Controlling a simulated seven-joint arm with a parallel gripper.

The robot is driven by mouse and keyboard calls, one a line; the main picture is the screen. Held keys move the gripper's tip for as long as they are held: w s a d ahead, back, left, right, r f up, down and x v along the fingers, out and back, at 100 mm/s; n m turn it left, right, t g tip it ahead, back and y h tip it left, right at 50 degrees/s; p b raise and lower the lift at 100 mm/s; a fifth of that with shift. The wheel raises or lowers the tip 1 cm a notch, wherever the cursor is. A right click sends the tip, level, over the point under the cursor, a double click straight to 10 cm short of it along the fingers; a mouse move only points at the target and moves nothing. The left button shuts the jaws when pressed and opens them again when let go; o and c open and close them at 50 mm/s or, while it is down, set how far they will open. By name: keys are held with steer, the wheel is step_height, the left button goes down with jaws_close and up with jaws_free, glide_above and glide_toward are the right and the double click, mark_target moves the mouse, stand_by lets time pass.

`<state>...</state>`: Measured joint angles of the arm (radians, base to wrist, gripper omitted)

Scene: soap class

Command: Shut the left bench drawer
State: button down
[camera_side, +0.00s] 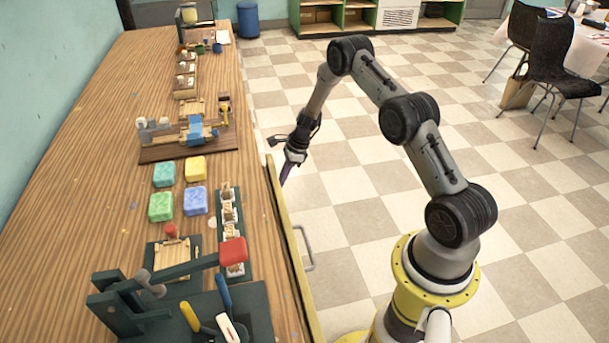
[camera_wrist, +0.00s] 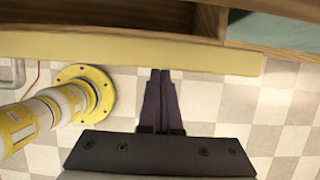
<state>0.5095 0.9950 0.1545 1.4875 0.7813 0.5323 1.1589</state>
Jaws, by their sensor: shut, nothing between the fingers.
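The drawer front (camera_side: 292,255) is a long yellowish board along the bench's right edge in the side view, standing out a little from the bench. Its metal handle (camera_side: 307,250) is on the outer face. In the wrist view the drawer front (camera_wrist: 120,50) crosses the picture, with wooden parts of the bench or drawer above it. My gripper (camera_side: 285,180) is shut and empty, pointing down on the outer side near the far end of the drawer front. In the wrist view its fingertips (camera_wrist: 160,72) are at the board's outer edge; I cannot tell whether they touch.
The bench top (camera_side: 100,160) holds green, yellow and blue soaps (camera_side: 195,168), a dark green press (camera_side: 130,300) with a red-ended lever, and wooden trays. Tiled floor beside the bench is open. Chairs (camera_side: 555,60) stand far right.

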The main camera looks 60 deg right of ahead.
steer(key=w+a, duration=0.5)
stand_by(0.4)
